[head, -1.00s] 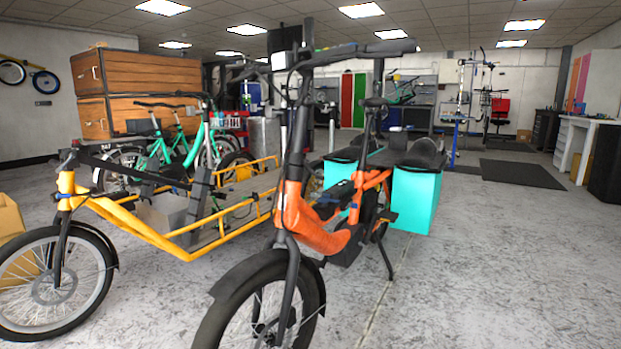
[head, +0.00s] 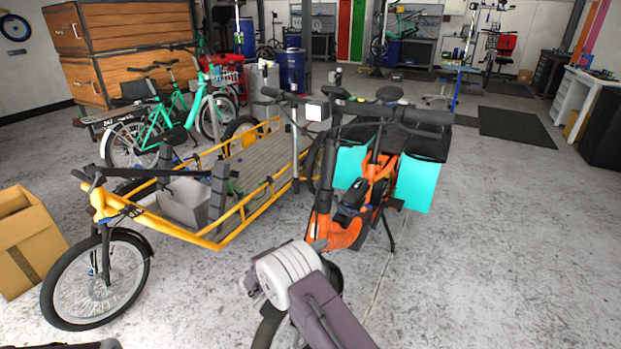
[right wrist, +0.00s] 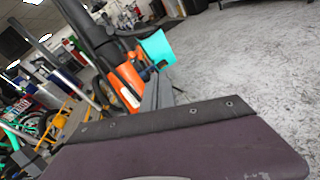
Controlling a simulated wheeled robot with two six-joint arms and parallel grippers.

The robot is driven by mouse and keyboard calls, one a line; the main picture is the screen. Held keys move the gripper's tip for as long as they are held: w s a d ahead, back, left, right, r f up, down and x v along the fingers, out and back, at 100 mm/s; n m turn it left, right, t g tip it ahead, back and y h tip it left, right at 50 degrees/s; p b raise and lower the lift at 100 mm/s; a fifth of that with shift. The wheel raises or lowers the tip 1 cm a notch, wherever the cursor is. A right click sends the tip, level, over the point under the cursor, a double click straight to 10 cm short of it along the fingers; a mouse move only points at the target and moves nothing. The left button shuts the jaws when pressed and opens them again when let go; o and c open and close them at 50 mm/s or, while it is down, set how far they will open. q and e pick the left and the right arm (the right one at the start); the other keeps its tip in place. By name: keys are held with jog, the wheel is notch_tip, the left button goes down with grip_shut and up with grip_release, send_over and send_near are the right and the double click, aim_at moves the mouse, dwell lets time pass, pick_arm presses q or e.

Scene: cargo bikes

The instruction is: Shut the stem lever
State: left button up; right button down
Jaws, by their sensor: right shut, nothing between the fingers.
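The orange cargo bike (head: 342,234) stands in the middle of the head view. Its dark stem (head: 328,165) rises from the orange head tube to the handlebar (head: 385,112). The stem lever is too small to make out. My right arm reaches in from the bottom, and the tip of my right gripper (head: 316,242) appears in front of the bike's head tube. It is shut and empty; whether it touches the bike cannot be told. In the right wrist view, the dark stem (right wrist: 88,35) and orange frame (right wrist: 124,85) lie beyond it. My left gripper is out of view.
Turquoise panniers (head: 412,185) hang on the orange bike's rear. The floor to the right is open, with a dark mat (head: 515,126) farther back.

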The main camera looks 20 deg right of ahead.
pick_arm(q)
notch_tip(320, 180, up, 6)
jog(key=p, duration=0.2)
pick_arm(e)
jog(key=w+d+r+n, duration=0.1)
jog(key=w+d+r, duration=0.2)
jog(key=d, duration=0.5)
jog(key=shift+w+r+n, duration=0.3)
jog(key=shift+r, duration=0.05)
